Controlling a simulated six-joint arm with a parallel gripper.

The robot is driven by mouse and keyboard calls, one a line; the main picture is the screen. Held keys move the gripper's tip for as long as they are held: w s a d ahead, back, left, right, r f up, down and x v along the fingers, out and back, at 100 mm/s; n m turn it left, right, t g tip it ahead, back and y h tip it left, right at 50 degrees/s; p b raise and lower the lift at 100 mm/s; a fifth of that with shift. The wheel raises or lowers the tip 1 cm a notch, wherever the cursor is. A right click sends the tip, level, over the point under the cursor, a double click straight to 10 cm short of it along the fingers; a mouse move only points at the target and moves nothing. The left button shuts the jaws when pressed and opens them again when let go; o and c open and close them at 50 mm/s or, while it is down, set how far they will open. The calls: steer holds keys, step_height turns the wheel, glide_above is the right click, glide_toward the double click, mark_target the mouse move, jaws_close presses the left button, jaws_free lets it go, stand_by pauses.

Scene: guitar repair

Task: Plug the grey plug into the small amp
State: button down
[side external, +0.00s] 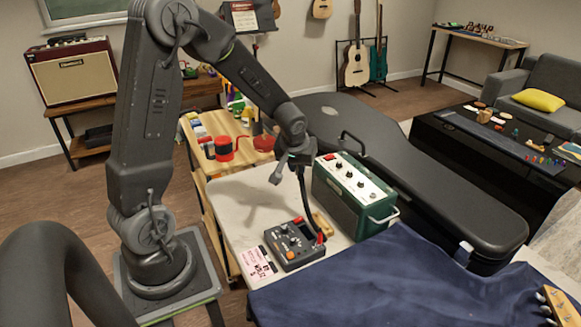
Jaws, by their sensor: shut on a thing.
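My gripper (283,170) is left of the amp's top panel, above the table. It is shut on the grey plug (276,176), which is small and apart from the amp. A black cable (303,190) runs from beside my gripper down to the dark pedal (290,245), where a red plug (321,239) shows at its right side. The jaw tips are too small to see clearly.
A pink card (257,263) lies left of the pedal. A wooden block (324,223) sits between pedal and amp. A black guitar case (420,180) lies behind the amp, and a dark blue cloth (400,280) covers the front right. The white table (235,205) is bare at left.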

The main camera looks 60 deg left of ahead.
steer(key=w+d+r, duration=0.3)
steer(key=w+d, duration=0.3)
steer(key=w, duration=0.3)
glide_above(373, 193)
steer(key=shift+s+d+f, duration=0.15)
steer(key=shift+f, duration=0.45)
steer(key=shift+s+d+f, duration=0.1)
steer(key=shift+d+f, duration=0.05)
steer(key=shift+f, duration=0.4)
steer(key=shift+f, duration=1.5)
stand_by(2.7)
steer(key=c, duration=1.1)
jaws_free()
steer(key=shift+o, duration=0.7)
steer(key=o, duration=0.4)
steer(key=shift+r, duration=0.1)
